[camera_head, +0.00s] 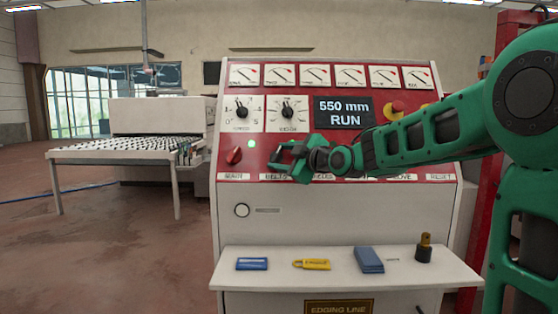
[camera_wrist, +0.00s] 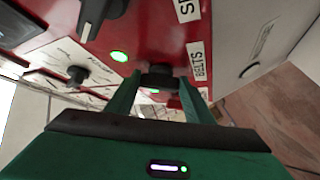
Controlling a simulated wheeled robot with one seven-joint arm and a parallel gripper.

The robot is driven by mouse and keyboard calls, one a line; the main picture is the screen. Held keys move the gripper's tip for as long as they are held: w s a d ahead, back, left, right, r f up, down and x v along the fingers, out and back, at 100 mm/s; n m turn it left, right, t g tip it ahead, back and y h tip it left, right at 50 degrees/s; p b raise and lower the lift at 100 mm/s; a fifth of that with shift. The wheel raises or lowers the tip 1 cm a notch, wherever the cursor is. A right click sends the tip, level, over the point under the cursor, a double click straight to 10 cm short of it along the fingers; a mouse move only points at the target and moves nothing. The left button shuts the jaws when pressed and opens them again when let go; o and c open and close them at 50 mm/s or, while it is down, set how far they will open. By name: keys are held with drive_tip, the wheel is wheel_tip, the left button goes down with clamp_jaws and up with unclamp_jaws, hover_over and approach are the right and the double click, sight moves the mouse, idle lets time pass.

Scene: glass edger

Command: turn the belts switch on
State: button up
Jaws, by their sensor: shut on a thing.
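My gripper (camera_head: 285,162) is at the red panel, just above the partly covered BELTS label (camera_head: 275,176). In the wrist view my gripper (camera_wrist: 157,92) has its two green fingers on either side of a dark knob, the belts switch (camera_wrist: 158,76), and is shut on it. The BELTS label (camera_wrist: 197,60) is beside this knob. A lit green lamp (camera_wrist: 119,56) is near it, on the side away from the label. In the head view the knob is hidden by my gripper, and its exact turn angle cannot be told.
The red MAIN switch (camera_head: 233,156) is to the left, with a lit green lamp (camera_head: 251,144) near it. The display (camera_head: 344,112) reads 550 mm RUN. Another dark knob (camera_wrist: 100,15) is close by. A shelf (camera_head: 300,279) below holds several small items.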

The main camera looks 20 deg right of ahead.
drive_tip(key=shift+a+f+m, duration=0.1)
drive_tip(key=shift+a+m, duration=0.05)
drive_tip(key=shift+m, duration=0.25)
drive_tip(key=o, duration=1)
drive_tip(key=shift+o, duration=0.2)
drive_tip(key=shift+s, duration=0.15)
drive_tip(key=f+v, duration=0.1)
drive_tip(key=v, duration=0.9)
drive_tip(key=shift+s+r, duration=0.25)
drive_tip(key=shift+r, duration=0.1)
